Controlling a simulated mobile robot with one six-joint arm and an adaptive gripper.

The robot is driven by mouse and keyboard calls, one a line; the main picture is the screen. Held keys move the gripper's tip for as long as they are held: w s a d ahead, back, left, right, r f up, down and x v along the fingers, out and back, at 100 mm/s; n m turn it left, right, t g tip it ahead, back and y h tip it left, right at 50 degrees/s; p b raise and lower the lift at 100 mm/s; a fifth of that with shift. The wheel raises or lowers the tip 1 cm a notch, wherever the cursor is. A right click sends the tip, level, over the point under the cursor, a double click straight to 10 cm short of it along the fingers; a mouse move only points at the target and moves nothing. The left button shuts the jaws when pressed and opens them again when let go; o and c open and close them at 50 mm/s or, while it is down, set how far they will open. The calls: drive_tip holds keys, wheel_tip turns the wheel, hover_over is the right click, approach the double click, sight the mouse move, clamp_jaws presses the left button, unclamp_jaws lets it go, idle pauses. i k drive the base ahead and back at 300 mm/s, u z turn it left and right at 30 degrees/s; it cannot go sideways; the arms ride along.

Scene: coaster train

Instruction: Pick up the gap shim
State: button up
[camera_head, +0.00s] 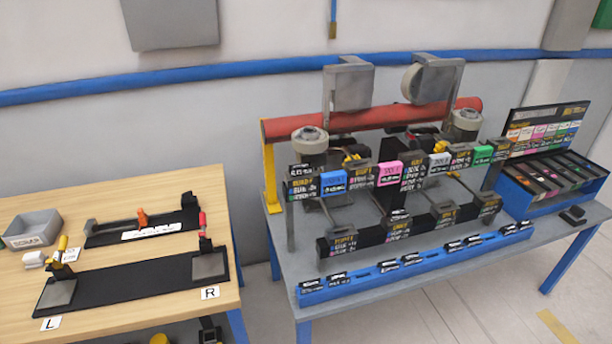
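I cannot single out the gap shim by its look; no readable label names it. A blue sorting box (515,205) at the right of the grey table has several dark compartments with small coloured pieces or labels, too small to tell apart. A small white block (34,259) lies at the left of the wooden table, beside a yellow-handled part (62,246). A black fixture plate (130,288) lies in front, with grey pads at its ends and L and R labels. A second black fixture (140,224) with an orange knob sits behind it. My gripper is not in view.
A grey bin (33,229) stands at the wooden table's (150,185) left. The grey table (400,285) carries a rack with a red roller (370,117), label plates and a long blue rail (420,264). A floor gap separates the tables. A small black item (572,214) lies at the right edge.

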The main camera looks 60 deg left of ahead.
sight(303, 170)
drive_tip(key=z, duration=0.05)
drive_tip(key=k, duration=1.6)
drive_tip(key=u, duration=2.05)
drive_tip(key=i, duration=0.65)
drive_tip(key=z, duration=0.2)
